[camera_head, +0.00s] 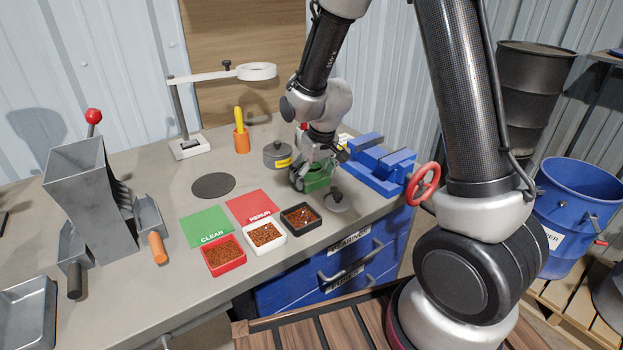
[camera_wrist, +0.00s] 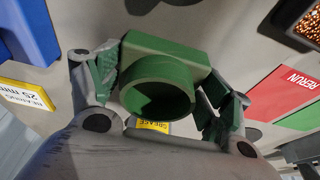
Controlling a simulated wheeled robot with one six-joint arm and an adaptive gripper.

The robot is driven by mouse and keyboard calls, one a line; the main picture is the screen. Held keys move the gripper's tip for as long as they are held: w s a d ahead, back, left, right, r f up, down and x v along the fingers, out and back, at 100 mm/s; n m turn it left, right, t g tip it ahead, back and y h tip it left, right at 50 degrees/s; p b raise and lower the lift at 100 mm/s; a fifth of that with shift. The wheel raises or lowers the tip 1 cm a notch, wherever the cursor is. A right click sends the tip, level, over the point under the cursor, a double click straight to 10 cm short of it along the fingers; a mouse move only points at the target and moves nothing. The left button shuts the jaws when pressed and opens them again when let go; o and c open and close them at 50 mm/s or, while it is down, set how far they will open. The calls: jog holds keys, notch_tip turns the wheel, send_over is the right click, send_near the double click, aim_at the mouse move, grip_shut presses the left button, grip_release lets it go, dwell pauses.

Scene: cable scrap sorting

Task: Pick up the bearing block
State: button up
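The bearing block is a green block with a round, ring-like boss. In the wrist view the bearing block (camera_wrist: 172,55) fills the middle, its boss facing the camera. My gripper (camera_wrist: 160,92) has one finger on each side of it, and I see no clear gap between the pads and the block. In the head view the bearing block (camera_head: 318,180) shows beside my gripper (camera_head: 312,176), low over the bench near its front edge; whether it touches the bench is unclear. My fingers hide part of it.
A grease can (camera_head: 277,154) is behind left. A black tray (camera_head: 301,218), white tray (camera_head: 266,235) and red tray (camera_head: 224,256) with brown granules line the front.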

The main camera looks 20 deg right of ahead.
jog(key=c, duration=0.7)
jog(key=shift+c, duration=0.2)
